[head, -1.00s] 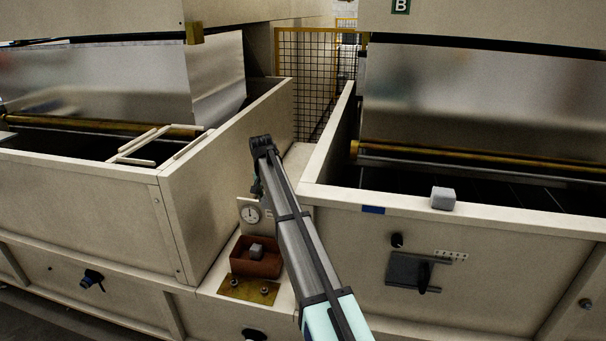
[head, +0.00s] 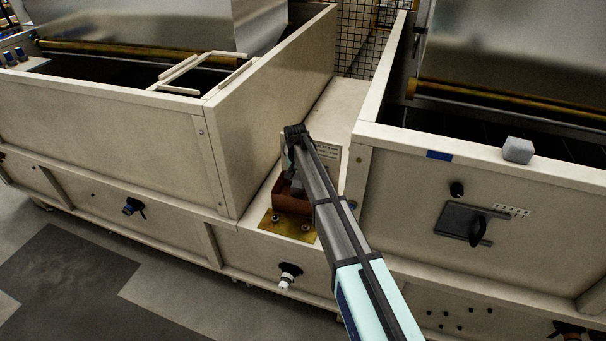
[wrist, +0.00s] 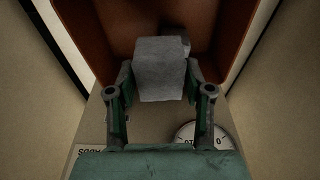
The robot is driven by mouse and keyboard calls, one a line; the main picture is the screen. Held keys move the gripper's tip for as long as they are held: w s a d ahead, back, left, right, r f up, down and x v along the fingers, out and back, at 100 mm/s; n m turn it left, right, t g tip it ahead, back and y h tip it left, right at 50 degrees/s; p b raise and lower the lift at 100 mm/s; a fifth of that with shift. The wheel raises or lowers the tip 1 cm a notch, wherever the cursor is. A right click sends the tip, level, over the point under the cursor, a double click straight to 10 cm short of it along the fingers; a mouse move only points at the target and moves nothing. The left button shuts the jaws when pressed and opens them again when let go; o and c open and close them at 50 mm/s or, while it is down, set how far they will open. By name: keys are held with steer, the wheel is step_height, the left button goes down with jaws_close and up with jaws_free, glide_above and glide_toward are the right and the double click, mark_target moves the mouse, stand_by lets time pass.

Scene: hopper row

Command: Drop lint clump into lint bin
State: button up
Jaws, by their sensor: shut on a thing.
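My gripper (wrist: 159,80) is shut on a grey, block-shaped lint clump (wrist: 160,66) in the wrist view. The clump is in front of the red-brown lint bin (wrist: 98,28), whose walls rise around it in that view. Part of another grey lump (wrist: 184,44) shows behind the held clump. In the head view the bin (head: 290,204) stands on the ledge between the two hoppers, partly covered by my arm. Its contents are mostly hidden there. I cannot tell exactly how high the held clump is over the bin.
Another grey block (head: 517,150) sits on the right hopper's front rim (head: 470,150). The left hopper's side wall (head: 265,120) stands close beside my arm. A brass plate (head: 283,228) lies before the bin. A round gauge (wrist: 205,136) shows in the wrist view.

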steer(key=o, duration=1)
steer(key=shift+r, duration=0.1)
steer(key=r, duration=0.4)
steer(key=s+r, duration=0.1)
steer(key=r, duration=0.6)
steer(key=shift+s+a+r, duration=0.2)
steer(key=shift+s+r, duration=0.2)
